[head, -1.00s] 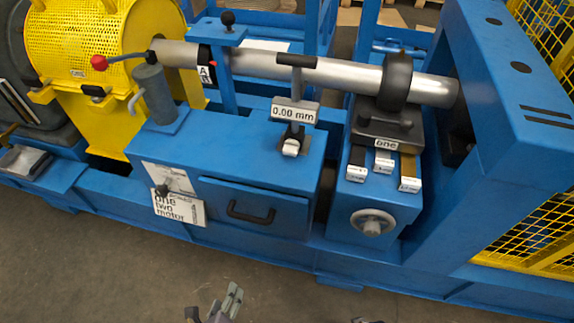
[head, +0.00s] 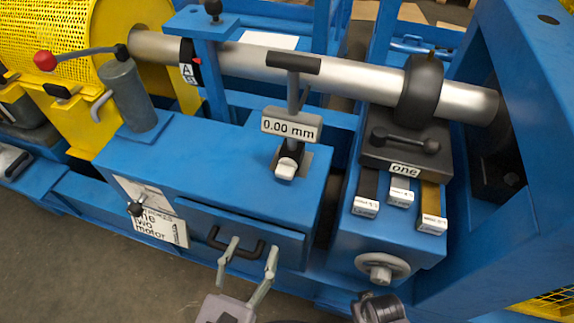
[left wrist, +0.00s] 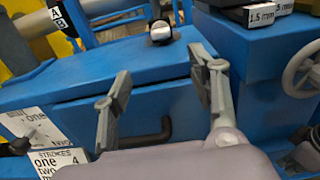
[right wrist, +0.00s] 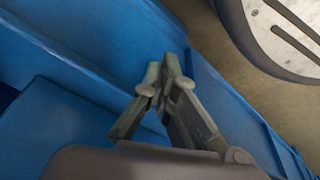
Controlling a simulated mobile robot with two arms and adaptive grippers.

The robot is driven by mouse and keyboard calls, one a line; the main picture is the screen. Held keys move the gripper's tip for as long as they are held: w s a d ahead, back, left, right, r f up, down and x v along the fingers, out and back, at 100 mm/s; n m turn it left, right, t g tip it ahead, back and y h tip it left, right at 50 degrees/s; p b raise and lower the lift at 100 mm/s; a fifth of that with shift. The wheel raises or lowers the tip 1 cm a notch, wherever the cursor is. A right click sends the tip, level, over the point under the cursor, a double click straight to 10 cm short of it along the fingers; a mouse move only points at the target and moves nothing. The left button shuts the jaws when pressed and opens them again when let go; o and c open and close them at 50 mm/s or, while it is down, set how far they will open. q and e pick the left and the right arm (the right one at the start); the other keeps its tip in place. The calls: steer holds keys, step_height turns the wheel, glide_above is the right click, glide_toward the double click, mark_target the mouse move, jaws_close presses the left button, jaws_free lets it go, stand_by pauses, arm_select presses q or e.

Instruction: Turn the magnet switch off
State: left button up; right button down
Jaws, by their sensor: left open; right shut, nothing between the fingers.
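The magnet base (head: 289,160) stands on the blue housing, under the gauge display (head: 291,125) that reads 0.00 mm. The white switch (head: 285,170) is on its front, and it also shows near the top of the left wrist view (left wrist: 160,33). Which way the switch is set is too small to tell. My left gripper (head: 252,246) is open and empty in front of the drawer, below the switch and apart from it. My right gripper (right wrist: 160,76) is shut and empty, low beside a blue surface; the switch is not in its view.
A drawer handle (head: 236,243) sticks out behind my left fingers. A handwheel (head: 382,267) and several labelled shims (head: 399,192) are to the right. A red-knobbed lever (head: 45,61) is at left, and a metal shaft (head: 320,73) runs behind the gauge.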

mark_target(283, 175)
arm_select(q)
steer(key=p+x, duration=0.3)
steer(key=x, duration=1.3)
steer(key=shift+r, duration=0.1)
steer(key=shift+w+d, duration=0.15)
steer(key=shift+w, duration=0.45)
arm_select(e)
steer(key=s+d+f, duration=0.1)
steer(key=s+f, duration=0.5)
steer(key=f, duration=0.2)
steer(key=shift+s+f+g, duration=0.2)
steer(key=shift+s+g, duration=0.1)
steer(key=shift+s, duration=0.1)
arm_select(q)
steer(key=shift+c, duration=0.3)
steer(key=c, duration=1.1)
